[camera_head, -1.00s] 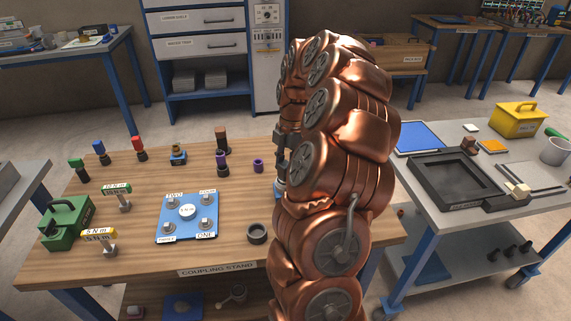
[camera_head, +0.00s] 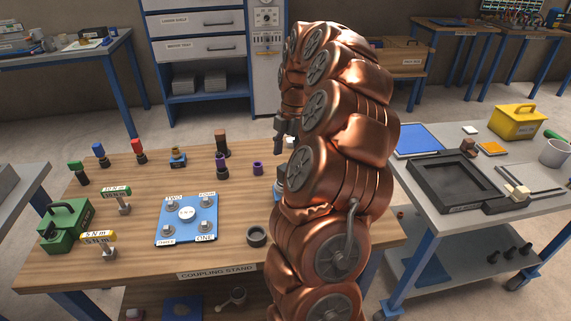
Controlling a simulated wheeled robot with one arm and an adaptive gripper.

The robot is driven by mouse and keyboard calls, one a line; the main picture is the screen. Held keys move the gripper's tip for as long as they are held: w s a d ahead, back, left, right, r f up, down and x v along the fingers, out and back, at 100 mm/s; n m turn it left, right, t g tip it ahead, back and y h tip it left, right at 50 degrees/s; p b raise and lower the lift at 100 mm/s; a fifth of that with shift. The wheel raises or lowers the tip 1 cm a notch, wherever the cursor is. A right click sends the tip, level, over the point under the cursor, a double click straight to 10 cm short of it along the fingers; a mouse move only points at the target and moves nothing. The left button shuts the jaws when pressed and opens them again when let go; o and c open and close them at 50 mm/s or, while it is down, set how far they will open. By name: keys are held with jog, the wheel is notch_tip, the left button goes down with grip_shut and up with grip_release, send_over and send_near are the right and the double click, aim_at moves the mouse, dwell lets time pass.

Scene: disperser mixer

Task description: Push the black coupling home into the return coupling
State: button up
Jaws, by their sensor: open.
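My gripper (camera_head: 281,151) is raised above the right part of the wooden table, left of my copper arm. It is small and dark in this view, and it is open. Below it, at the arm's left edge, a dark part (camera_head: 280,173) sits above a pale blue fitting (camera_head: 279,191). Both are partly hidden by my arm, and I cannot tell whether they are the black coupling and the return coupling or how deeply they are seated. A gap shows between my gripper and the dark part.
The coupling stand table (camera_head: 130,262) holds a blue plate (camera_head: 172,240), a black ring (camera_head: 257,237), a green case (camera_head: 65,224), a purple ring (camera_head: 257,168) and several coloured couplings. A grey cart (camera_head: 410,208) stands right.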

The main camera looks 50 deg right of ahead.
notch_tip(320, 180, up, 7)
jog(key=d, duration=0.1)
jog(key=shift+r, duration=0.15)
dwell(1.1)
jog(key=s+a+r+m+p, duration=0.1)
jog(key=s+a+m, duration=0.15)
jog(key=a, duration=0.95)
jog(key=s+a+r+m, duration=0.15)
jog(key=a+m, duration=0.25)
jog(key=a, duration=0.9)
jog(key=s+a+f+m, duration=0.2)
jog(key=s+a+m, duration=0.1)
jog(key=s, duration=0.3)
jog(key=s+a+f+m+g+h+p, duration=0.1)
jog(key=s+a+f+m, duration=0.2)
jog(key=s, duration=0.4)
jog(key=s+a+f+m+g, duration=0.1)
jog(key=s+a+f+m, duration=0.1)
jog(key=s, duration=0.4)
jog(key=shift+s+a+f+m+h+p, duration=0.2)
jog(key=shift+s+a+m+h+p, duration=0.3)
jog(key=shift+m, duration=0.55)
